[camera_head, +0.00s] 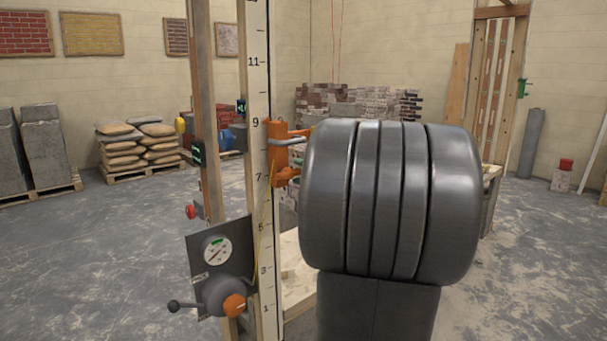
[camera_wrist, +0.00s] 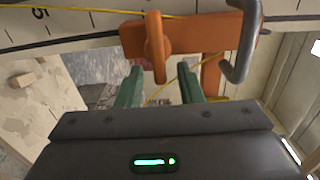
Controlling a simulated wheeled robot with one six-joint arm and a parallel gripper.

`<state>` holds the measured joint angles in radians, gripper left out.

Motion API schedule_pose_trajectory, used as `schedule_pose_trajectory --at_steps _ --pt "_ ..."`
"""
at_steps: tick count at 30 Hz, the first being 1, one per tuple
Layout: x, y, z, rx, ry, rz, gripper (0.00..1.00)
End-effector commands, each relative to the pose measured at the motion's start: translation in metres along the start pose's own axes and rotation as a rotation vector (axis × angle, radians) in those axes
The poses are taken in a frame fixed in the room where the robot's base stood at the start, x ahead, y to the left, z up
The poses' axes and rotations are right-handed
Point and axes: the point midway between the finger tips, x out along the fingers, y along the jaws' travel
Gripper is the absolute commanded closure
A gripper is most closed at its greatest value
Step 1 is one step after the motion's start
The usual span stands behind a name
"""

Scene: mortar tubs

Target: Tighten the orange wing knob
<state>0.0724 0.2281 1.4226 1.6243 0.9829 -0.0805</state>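The orange wing knob (camera_wrist: 155,45) shows in the wrist view as an upright oval on an orange clamp (camera_wrist: 190,36). The clamp (camera_head: 277,150) sits on a pale numbered pole (camera_head: 262,85) in the head view, left of my arm. A grey hooked rod (camera_wrist: 246,45) is on the clamp, right of the knob. My gripper is hidden behind my arm in the head view.
A grey panel (camera_head: 207,260) with a gauge, a black-ball lever (camera_head: 174,306) and another orange knob (camera_head: 234,305) is low on the post. A thin yellow cord (camera_wrist: 188,62) passes near the clamp.

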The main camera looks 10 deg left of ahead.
Motion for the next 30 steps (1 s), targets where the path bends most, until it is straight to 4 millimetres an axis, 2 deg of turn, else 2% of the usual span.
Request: schedule_pose_trajectory --at_steps 5,15,21,30 --pt "-0.018 0.0 -0.001 -0.001 0.004 0.0 0.66" --pt "-0.086 0.0 -0.001 -0.001 0.006 0.0 0.66" --pt "-0.118 0.0 -0.001 0.0 0.005 0.0 0.66" --pt "-0.137 0.0 0.0 0.001 0.002 0.0 0.66"
